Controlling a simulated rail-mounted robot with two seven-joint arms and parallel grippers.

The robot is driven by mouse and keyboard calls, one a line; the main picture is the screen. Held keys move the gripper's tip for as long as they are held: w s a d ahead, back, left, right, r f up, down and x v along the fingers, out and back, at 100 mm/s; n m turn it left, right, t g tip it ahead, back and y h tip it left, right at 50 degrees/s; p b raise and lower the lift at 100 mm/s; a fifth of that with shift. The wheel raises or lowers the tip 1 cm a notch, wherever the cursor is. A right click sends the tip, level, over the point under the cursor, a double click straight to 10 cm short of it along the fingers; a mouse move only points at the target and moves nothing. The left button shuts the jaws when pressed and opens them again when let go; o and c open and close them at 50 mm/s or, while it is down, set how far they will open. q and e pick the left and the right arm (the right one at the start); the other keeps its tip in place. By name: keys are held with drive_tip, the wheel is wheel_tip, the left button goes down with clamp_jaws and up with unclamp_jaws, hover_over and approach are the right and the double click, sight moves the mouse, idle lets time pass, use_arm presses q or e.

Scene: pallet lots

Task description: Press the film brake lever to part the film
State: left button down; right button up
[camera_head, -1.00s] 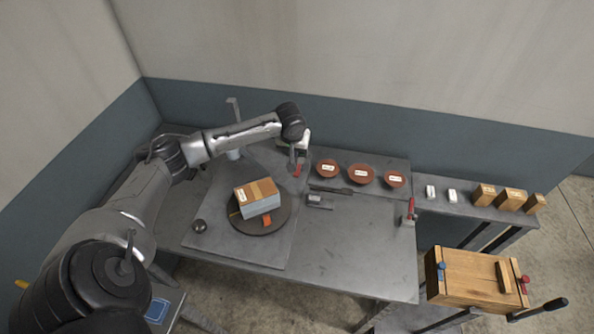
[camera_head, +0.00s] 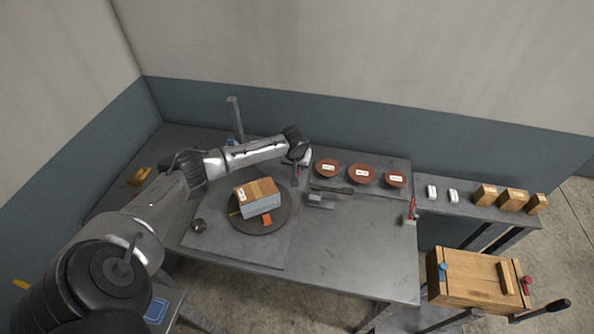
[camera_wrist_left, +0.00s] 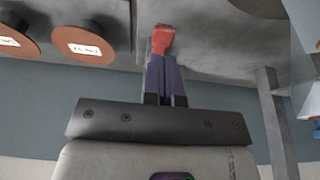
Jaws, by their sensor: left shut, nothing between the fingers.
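A red-handled lever (camera_head: 412,208) stands on a small grey base at the right end of the main table. My left gripper (camera_head: 295,183) is shut and empty, pointing down just right of the turntable. In the left wrist view its fingers (camera_wrist_left: 163,58) are together, with a red piece (camera_wrist_left: 163,39) at their tips; I cannot tell whether this is a lever or whether they touch it. A carton-topped stack (camera_head: 257,197) sits on the round dark turntable (camera_head: 274,222). No film is clearly discernible. My right gripper is not in view.
A grey post (camera_head: 235,118) stands behind my left arm. Red-brown round dishes (camera_head: 361,174) line the back shelf. A dark knob (camera_head: 199,225) sits left of the turntable. A wooden crate (camera_head: 470,280) stands at right. The table's front right is clear.

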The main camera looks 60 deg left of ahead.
use_arm(q)
drive_tip(key=shift+f, duration=1.3)
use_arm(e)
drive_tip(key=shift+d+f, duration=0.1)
